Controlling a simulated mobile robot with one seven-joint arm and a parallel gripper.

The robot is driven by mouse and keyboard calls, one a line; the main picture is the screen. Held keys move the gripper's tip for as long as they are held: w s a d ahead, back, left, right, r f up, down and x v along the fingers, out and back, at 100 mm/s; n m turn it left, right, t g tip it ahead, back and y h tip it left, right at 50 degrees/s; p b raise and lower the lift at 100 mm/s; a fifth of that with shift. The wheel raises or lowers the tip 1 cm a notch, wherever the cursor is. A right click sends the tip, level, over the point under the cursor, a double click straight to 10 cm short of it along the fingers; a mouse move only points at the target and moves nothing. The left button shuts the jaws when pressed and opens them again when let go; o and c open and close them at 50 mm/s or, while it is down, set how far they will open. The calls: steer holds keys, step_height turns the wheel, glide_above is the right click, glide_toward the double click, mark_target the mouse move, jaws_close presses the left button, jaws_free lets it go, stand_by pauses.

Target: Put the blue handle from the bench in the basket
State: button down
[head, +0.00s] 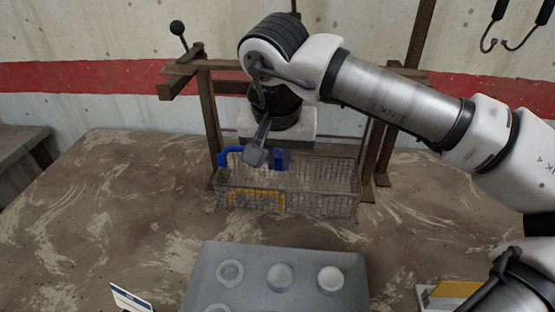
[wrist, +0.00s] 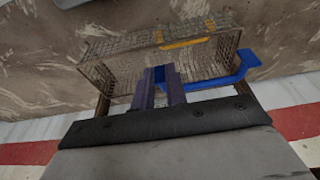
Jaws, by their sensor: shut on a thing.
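The blue handle (head: 233,152) is bar-shaped with bent ends and is held in my gripper (head: 281,160). In the wrist view my gripper (wrist: 161,88) is shut on one end of the blue handle (wrist: 220,81), which sticks out to the right. The wire basket (head: 330,207) stands on the bench below the rack. In the head view the handle overlaps the basket's back left part. In the wrist view it crosses the near side of the basket (wrist: 105,75). It looks above the rim, but the exact height is unclear. My arm hides part of the handle.
A yellow piece (head: 256,198) shows at the basket's front. Rusty rack posts (head: 211,115) and a rail with a black-knobbed lever (head: 178,30) stand around it. A grey block with round pads (head: 275,275) is in front. The bench (head: 110,210) is clear at left.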

steer(key=shift+w+d+f, duration=0.15)
steer(key=shift+w+f, duration=0.5)
steer(key=shift+w, duration=0.05)
steer(key=shift+b+x, duration=0.9)
steer(key=shift+s+b+x, duration=0.15)
steer(key=shift+b+x, duration=0.6)
steer(key=shift+x, duration=0.15)
steer(key=shift+s+b+x, duration=0.2)
steer(key=shift+b+x, duration=0.55)
steer(key=shift+x, duration=0.15)
steer(key=shift+f, duration=0.1)
steer(key=c, duration=1.3)
jaws_free()
steer(key=shift+c, duration=0.2)
